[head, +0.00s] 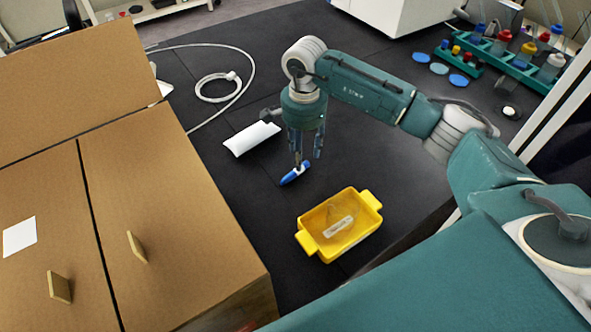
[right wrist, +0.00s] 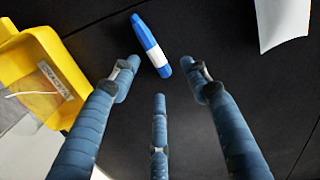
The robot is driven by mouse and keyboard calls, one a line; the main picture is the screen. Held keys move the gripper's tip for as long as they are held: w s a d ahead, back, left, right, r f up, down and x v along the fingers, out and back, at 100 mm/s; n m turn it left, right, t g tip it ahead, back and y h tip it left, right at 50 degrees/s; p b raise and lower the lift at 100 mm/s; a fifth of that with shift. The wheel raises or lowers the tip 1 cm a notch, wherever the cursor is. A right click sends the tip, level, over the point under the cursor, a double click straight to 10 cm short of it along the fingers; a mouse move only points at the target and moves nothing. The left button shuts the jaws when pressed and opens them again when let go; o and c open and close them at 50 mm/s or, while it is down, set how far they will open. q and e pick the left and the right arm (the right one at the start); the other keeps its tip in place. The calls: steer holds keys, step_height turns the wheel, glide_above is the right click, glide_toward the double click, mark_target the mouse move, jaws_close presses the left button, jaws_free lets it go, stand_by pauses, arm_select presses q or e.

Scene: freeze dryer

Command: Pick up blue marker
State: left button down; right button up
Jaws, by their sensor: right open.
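The blue marker (head: 295,174) lies on the black tabletop, just behind the yellow bin in the head view. It has a white band around its middle. In the right wrist view the marker (right wrist: 152,45) lies just beyond the fingertips, tilted. My right gripper (head: 307,160) points down over the marker. Its fingers are spread open and empty in the right wrist view (right wrist: 160,85). I cannot tell whether a fingertip touches the marker. My left gripper is not in view.
A yellow bin (head: 365,231) with a label inside stands in front of the marker. A white object (head: 250,138) lies behind left. A brown cabinet (head: 185,200) fills the left. A coiled white cable (head: 215,88) lies at the back. A rack with bottles (head: 518,62) stands back right.

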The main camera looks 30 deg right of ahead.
mark_target(304, 168)
steer(key=f, duration=0.1)
steer(key=f+p, duration=0.1)
steer(key=f, duration=0.1)
steer(key=shift+s+d+f, duration=0.1)
steer(key=shift+s+f, duration=0.15)
steer(key=shift+s, duration=0.05)
steer(key=shift+f, duration=0.5)
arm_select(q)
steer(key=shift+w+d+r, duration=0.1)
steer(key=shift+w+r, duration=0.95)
arm_select(e)
steer(key=shift+w, duration=0.1)
steer(key=c, duration=0.8)
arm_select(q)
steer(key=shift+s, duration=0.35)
arm_select(e)
steer(key=shift+c, duration=0.7)
